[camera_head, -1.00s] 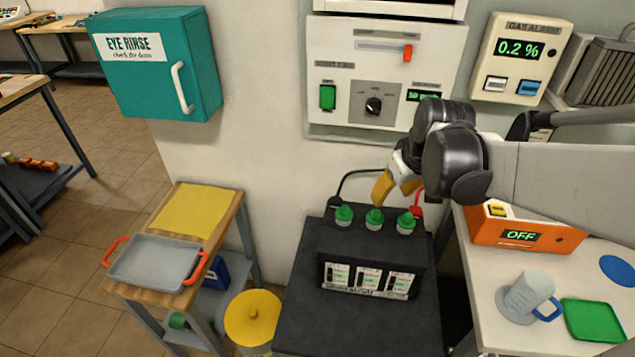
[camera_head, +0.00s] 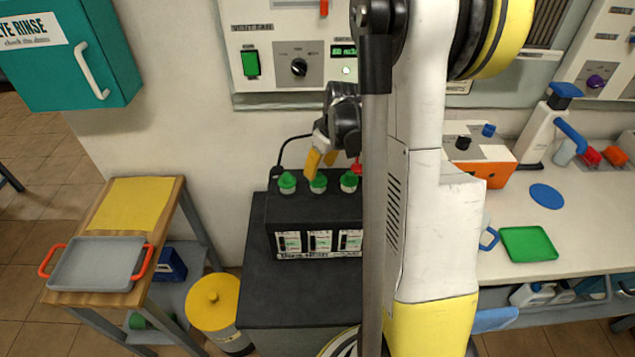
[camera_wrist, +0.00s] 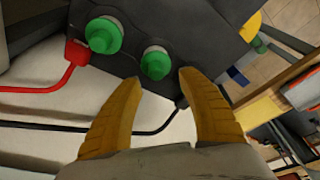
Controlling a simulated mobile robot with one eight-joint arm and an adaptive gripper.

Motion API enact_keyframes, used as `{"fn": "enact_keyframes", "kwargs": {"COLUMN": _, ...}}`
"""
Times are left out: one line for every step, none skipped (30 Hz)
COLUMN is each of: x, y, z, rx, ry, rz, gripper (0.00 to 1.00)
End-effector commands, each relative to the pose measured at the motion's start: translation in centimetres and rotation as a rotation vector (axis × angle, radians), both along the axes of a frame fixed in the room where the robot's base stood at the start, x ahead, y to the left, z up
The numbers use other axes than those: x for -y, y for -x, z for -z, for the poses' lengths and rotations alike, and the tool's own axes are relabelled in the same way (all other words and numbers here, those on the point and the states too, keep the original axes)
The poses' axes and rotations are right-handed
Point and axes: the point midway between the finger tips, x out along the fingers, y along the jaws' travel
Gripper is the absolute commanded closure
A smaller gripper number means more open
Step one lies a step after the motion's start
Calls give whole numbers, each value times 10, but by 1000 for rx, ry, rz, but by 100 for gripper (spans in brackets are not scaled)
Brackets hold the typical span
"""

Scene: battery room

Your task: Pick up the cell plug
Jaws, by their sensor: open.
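Three green cell plugs stand in a row on top of the black battery (camera_head: 257,225): left (camera_head: 287,182), middle (camera_head: 319,182) and right (camera_head: 349,181). My gripper (camera_head: 318,168), with yellow fingers, is just behind and above the row, near the middle plug. In the wrist view my gripper (camera_wrist: 158,82) is open and empty. One green plug (camera_wrist: 155,62) appears between and just beyond the fingertips; I cannot tell whether they touch it. Another plug (camera_wrist: 103,35) is to its left. The third plug is not visible there.
A red cable (camera_wrist: 60,88) and a black cable (camera_wrist: 90,127) run close to the fingers. The control panel wall is behind the battery. A grey tray (camera_head: 95,265) lies on the left wooden table. My arm covers the right part of the battery.

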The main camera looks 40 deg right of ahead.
Motion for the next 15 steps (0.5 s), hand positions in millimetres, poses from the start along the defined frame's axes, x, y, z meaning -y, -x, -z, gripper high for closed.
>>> {"fn": "enact_keyframes", "kwargs": {"x": 2, "y": -2, "z": 9, "rx": 0, "ry": 0, "rz": 1, "gripper": 52}}
{"fn": "enact_keyframes", "kwargs": {"x": 3, "y": -2, "z": 14, "rx": 0, "ry": 0, "rz": 1, "gripper": 52}}
{"fn": "enact_keyframes", "kwargs": {"x": 4, "y": -4, "z": 21, "rx": 0, "ry": 0, "rz": 1, "gripper": 52}}
{"fn": "enact_keyframes", "kwargs": {"x": 5, "y": -5, "z": 26, "rx": 0, "ry": 0, "rz": 1, "gripper": 52}}
{"fn": "enact_keyframes", "kwargs": {"x": 6, "y": -6, "z": 31, "rx": 0, "ry": 0, "rz": 0, "gripper": 52}}
{"fn": "enact_keyframes", "kwargs": {"x": 5, "y": -8, "z": 37, "rx": 0, "ry": 0, "rz": 0, "gripper": 52}}
{"fn": "enact_keyframes", "kwargs": {"x": 5, "y": -9, "z": 40, "rx": 0, "ry": 0, "rz": 0, "gripper": 52}}
{"fn": "enact_keyframes", "kwargs": {"x": 4, "y": -10, "z": 43, "rx": 0, "ry": 0, "rz": 0, "gripper": 52}}
{"fn": "enact_keyframes", "kwargs": {"x": 4, "y": -10, "z": 44, "rx": 0, "ry": 0, "rz": 0, "gripper": 52}}
{"fn": "enact_keyframes", "kwargs": {"x": 4, "y": -11, "z": 45, "rx": 0, "ry": 0, "rz": 0, "gripper": 52}}
{"fn": "enact_keyframes", "kwargs": {"x": 4, "y": -11, "z": 44, "rx": 0, "ry": 0, "rz": 0, "gripper": 52}}
{"fn": "enact_keyframes", "kwargs": {"x": 4, "y": -11, "z": 44, "rx": 0, "ry": 0, "rz": 0, "gripper": 52}}
{"fn": "enact_keyframes", "kwargs": {"x": 4, "y": -10, "z": 43, "rx": 0, "ry": 0, "rz": 0, "gripper": 52}}
{"fn": "enact_keyframes", "kwargs": {"x": 4, "y": -10, "z": 43, "rx": 0, "ry": 0, "rz": 0, "gripper": 52}}
{"fn": "enact_keyframes", "kwargs": {"x": 4, "y": -10, "z": 43, "rx": 0, "ry": 0, "rz": 0, "gripper": 52}}
